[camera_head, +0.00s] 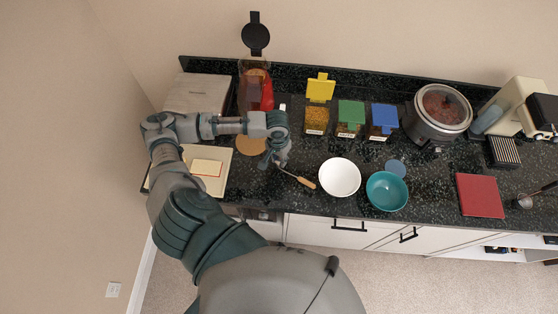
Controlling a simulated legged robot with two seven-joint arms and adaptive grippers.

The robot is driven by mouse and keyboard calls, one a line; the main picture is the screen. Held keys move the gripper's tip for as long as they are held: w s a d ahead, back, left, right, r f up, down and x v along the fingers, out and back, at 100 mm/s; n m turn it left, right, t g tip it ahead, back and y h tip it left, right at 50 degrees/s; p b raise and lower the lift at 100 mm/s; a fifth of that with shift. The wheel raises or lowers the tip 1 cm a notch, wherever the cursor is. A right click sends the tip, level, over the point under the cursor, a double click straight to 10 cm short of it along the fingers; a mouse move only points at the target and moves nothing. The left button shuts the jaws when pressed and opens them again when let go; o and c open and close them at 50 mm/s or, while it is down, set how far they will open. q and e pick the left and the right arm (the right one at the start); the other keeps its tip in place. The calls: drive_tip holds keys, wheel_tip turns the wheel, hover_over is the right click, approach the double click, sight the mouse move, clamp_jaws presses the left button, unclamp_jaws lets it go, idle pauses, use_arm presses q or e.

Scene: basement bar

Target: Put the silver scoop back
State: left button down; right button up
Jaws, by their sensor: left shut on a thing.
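The silver scoop (304,182) has a pale wooden handle and a thin metal shaft. It lies slanted at the front of the black counter, left of the white bowl. My left gripper (281,161) reaches in from the left and is shut on the scoop's metal end. The scoop's head is hidden by the gripper. I cannot tell whether the handle touches the counter. My right gripper is not in view.
A white bowl (340,178) and teal bowl (386,191) stand right of the scoop. Behind are bins with yellow (320,88), green (351,112) and blue (384,117) lids. A dispenser (255,76) stands behind my arm. A red board (480,195) lies right.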

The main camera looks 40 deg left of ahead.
use_arm(q)
drive_tip(key=shift+w+a, duration=0.3)
drive_tip(key=f, duration=0.2)
drive_tip(key=shift+d+f, duration=0.3)
drive_tip(key=shift+f, duration=0.1)
drive_tip(key=shift+d+f, duration=0.1)
drive_tip(key=shift+f, duration=0.2)
drive_tip(key=c, duration=1.1)
unclamp_jaws()
drive_tip(key=shift+o, duration=0.6)
drive_tip(key=shift+f, duration=0.1)
drive_tip(key=shift+a, duration=0.25)
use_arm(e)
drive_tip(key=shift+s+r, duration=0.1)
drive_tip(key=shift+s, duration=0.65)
